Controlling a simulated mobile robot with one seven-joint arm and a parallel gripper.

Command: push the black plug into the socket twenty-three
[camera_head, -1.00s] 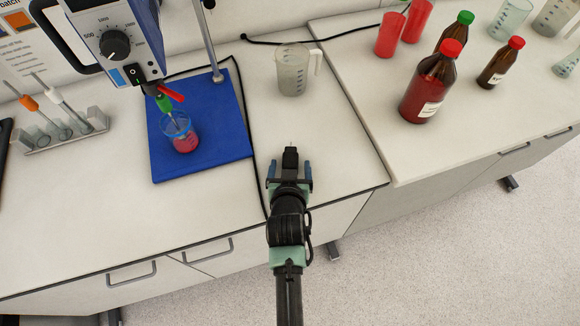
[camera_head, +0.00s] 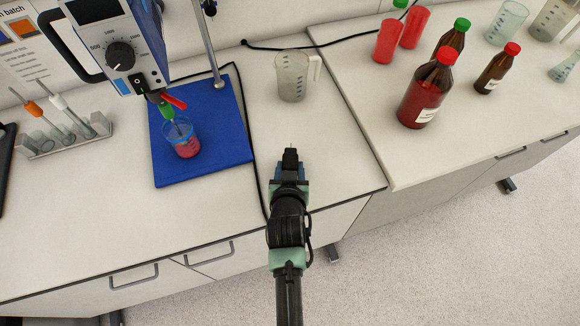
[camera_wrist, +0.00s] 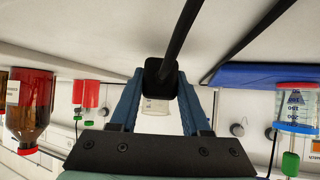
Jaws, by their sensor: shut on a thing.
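The black plug (camera_head: 290,154) is at the front of the bench, right of the blue mat. My gripper (camera_head: 290,171) is shut on it, with its blue fingers on either side. In the wrist view the plug (camera_wrist: 161,71) sits between the fingertips of my gripper (camera_wrist: 160,82), and a black cable runs up from it to the picture's top edge. I cannot make out socket twenty-three in either view.
A clear measuring jug (camera_head: 293,77) stands behind the plug. A blue mat (camera_head: 215,155) with a beaker of red liquid (camera_head: 184,143) lies left, under a stirrer (camera_head: 120,50). A black cable (camera_head: 257,165) crosses the bench. Bottles (camera_head: 426,90) stand right.

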